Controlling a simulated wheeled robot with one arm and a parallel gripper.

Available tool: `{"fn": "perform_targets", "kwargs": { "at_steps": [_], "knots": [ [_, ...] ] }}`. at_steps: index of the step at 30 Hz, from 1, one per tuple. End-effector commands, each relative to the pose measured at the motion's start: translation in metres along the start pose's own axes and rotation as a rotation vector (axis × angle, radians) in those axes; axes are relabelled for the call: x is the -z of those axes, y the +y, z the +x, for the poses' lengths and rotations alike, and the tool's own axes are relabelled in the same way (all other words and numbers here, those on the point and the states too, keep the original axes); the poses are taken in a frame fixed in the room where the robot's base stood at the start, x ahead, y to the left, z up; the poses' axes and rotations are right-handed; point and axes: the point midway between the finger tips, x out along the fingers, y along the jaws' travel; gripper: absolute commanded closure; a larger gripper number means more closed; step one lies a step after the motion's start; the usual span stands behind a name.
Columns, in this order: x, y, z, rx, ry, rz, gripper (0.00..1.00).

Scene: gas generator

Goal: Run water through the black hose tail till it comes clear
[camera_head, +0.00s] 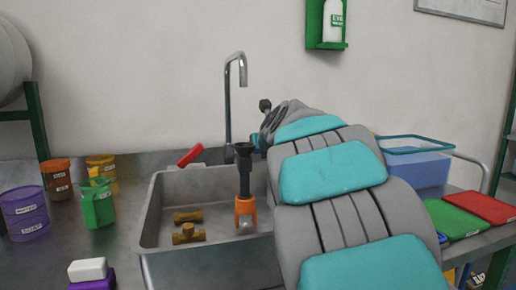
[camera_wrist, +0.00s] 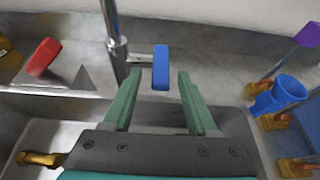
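The black hose tail (camera_head: 244,165) stands upright below the chrome tap spout (camera_head: 243,72), its lower end in an orange holder (camera_head: 245,208) in the sink (camera_head: 150,222). I cannot make it out in the wrist view. My gripper (camera_wrist: 158,75) is open, its two green fingers on either side of a blue tap lever (camera_wrist: 161,68), with a gap at each side. The lever partly shows in the head view (camera_head: 258,142), beside my arm. A red tap lever (camera_head: 190,155) is to the left and also shows in the wrist view (camera_wrist: 44,56). No water stream is visible.
Brass fittings (camera_head: 188,234) lie in the sink. Coloured pots, such as a purple one (camera_head: 25,212) and a green one (camera_head: 97,203), stand left. A blue cup-like piece (camera_wrist: 280,95) is right in the wrist view. A blue bin (camera_head: 420,168) is right. My arm hides the sink's right side.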

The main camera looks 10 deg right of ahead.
Motion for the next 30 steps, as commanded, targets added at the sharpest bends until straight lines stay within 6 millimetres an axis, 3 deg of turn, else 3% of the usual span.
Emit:
{"fn": "perform_targets", "kwargs": {
  "at_steps": [14, 30],
  "knots": [
    [0.0, 0.0, -0.009, 0.001, 0.001, 0.0, 0.4],
    [0.0, 0.0, -0.076, 0.001, -0.001, -0.001, 0.4]
  ]
}}
